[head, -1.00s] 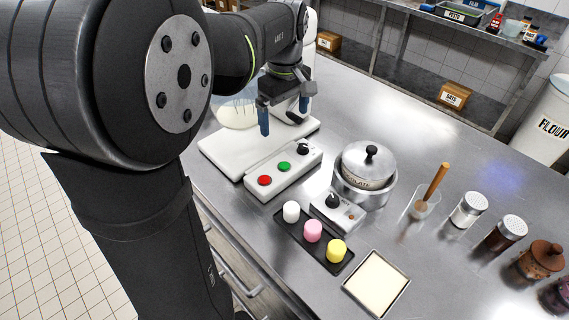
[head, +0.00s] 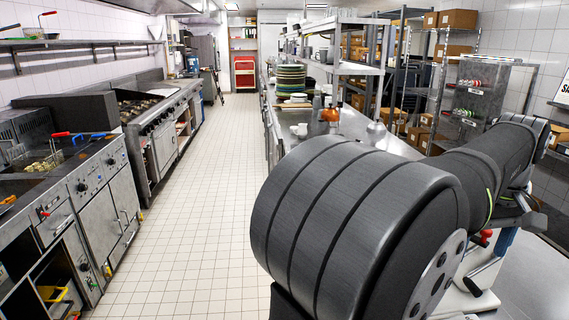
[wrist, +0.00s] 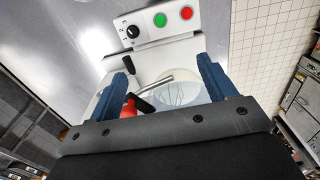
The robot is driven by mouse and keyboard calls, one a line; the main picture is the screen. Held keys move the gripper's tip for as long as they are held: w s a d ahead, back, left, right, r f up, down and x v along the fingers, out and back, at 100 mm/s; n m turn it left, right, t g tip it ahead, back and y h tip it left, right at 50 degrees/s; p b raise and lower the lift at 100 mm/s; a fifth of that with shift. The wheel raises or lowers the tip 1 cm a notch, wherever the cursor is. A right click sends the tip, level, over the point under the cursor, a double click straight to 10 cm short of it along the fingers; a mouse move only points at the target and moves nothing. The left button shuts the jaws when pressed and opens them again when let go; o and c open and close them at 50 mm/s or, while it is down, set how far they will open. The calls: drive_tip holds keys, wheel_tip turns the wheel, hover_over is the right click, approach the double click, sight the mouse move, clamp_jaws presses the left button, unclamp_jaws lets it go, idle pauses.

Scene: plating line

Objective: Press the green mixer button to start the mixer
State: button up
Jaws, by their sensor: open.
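The green button (wrist: 160,20) is on the white control panel (wrist: 172,33) at the top of the wrist view, between a red button (wrist: 186,13) and a black dial (wrist: 132,31). My gripper (wrist: 165,60) is open, with its two blue fingers apart and nothing held. In the picture the fingertips lie below the panel, and the green button is above the gap between them, apart from both. The mixer's bowl with a wire whisk (wrist: 183,93) shows between the fingers. In the head view, my arm hides most of the mixer, and the green button does not show.
A red part (wrist: 128,108) and a black-handled lever (wrist: 140,104) show beside the bowl, near the left finger. The bare steel counter (wrist: 60,35) lies left of the panel. The head view shows a tiled aisle (head: 200,200), a stove (head: 160,120) and stacked plates (head: 290,78).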

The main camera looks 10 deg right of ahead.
clamp_jaws()
idle(1.4)
